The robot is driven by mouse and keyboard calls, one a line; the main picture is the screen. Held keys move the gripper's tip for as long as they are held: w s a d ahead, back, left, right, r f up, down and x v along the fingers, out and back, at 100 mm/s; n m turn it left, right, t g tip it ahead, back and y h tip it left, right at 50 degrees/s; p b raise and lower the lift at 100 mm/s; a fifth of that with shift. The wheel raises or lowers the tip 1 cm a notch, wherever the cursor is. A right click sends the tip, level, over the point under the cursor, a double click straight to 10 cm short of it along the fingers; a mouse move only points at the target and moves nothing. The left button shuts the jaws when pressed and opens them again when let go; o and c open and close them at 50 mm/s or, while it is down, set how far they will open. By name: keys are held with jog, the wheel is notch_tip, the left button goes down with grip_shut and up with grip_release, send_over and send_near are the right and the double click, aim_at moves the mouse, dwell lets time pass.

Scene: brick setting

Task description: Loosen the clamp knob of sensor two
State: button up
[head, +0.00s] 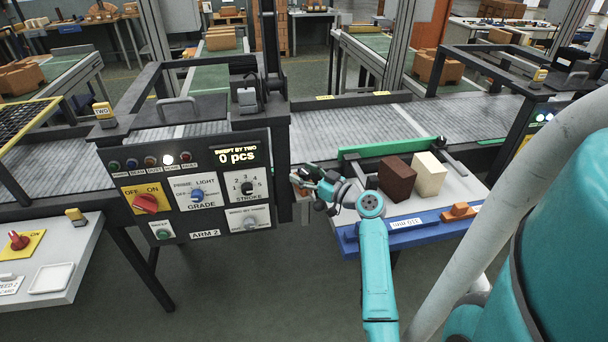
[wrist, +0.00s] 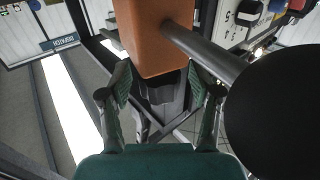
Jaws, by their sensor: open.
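My gripper (head: 304,184) is at the right edge of the control panel in the head view. In the wrist view my gripper (wrist: 162,105) has its green fingers apart. An orange-brown block (wrist: 150,38) is just beyond the fingertips, with no clear grip on it. A grey rod (wrist: 203,52) runs from the block toward a large black round part (wrist: 280,110) close to the camera. I cannot tell whether that part is the clamp knob. A yellow tag reading TWO (head: 104,112) is on the black frame at left. No sensor knob is clearly identifiable in the head view.
The control panel (head: 190,187) has a red knob, dials and a display reading 0 pcs. A blue-edged tray (head: 420,228) right of my gripper holds a dark brown block (head: 397,178) and a cream block (head: 429,174). A roller conveyor (head: 355,123) runs behind.

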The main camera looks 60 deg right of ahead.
aim_at(304, 171)
notch_tip(304, 171, up, 10)
jog(key=shift+f, duration=0.1)
dwell(0.4)
